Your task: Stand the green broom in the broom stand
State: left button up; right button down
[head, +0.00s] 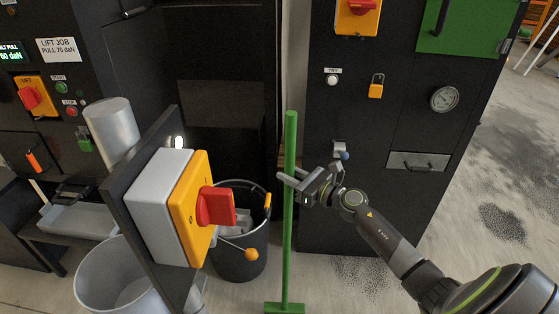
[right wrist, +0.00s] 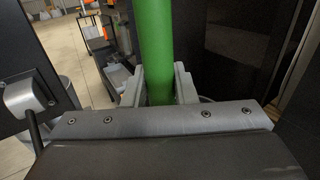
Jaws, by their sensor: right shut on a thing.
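The green broom (head: 289,215) stands close to upright in the head view, its handle rising in front of the dark machines and its head (head: 284,308) low at the bottom edge of the picture. My right gripper (head: 288,177) is shut on the upper half of the handle. In the right wrist view the handle (right wrist: 156,45) runs between the two fingers (right wrist: 158,88). Whether the broom head touches the floor I cannot tell. I cannot make out a broom stand in either view. My left gripper is not in view.
A yellow and grey switch box with a red handle (head: 217,205) stands on a dark post left of the broom. A black bucket (head: 240,262) is just behind it. A grey bin (head: 120,280) is at lower left. Dark cabinets (head: 385,130) stand behind; open floor (head: 500,170) lies at right.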

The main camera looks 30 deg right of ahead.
jog(key=shift+w+d+r+h, duration=0.15)
jog(key=shift+w+d, duration=0.1)
jog(key=shift+w, duration=0.35)
jog(key=shift+w+d+h, duration=0.15)
jog(key=shift+w+d, duration=0.1)
jog(key=shift+w, duration=0.35)
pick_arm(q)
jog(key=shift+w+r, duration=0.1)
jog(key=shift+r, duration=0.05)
pick_arm(e)
jog(key=shift+s, duration=0.15)
